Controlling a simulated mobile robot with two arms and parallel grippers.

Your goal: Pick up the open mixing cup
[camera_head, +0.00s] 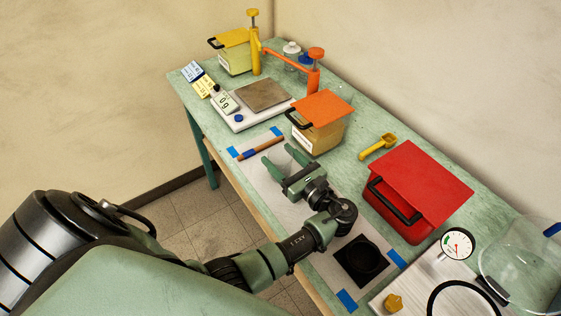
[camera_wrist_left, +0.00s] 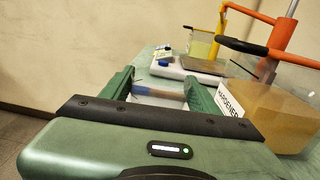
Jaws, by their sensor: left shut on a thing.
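My left gripper (camera_head: 277,152) reaches over the front part of the green table, its two fingers spread around a see-through thing. In the left wrist view the gripper (camera_wrist_left: 162,78) has a faint, clear shape with a pale edge between its fingers, which I take for the open mixing cup (camera_wrist_left: 160,101). The cup's outline is hard to make out, and in the head view I cannot pick it out from the pale mat behind. My right gripper is not in view.
A scale (camera_head: 250,103) is farther back. A red box (camera_head: 410,200), yellow scoop (camera_head: 378,146) and black square piece (camera_head: 361,260) lie to the right.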

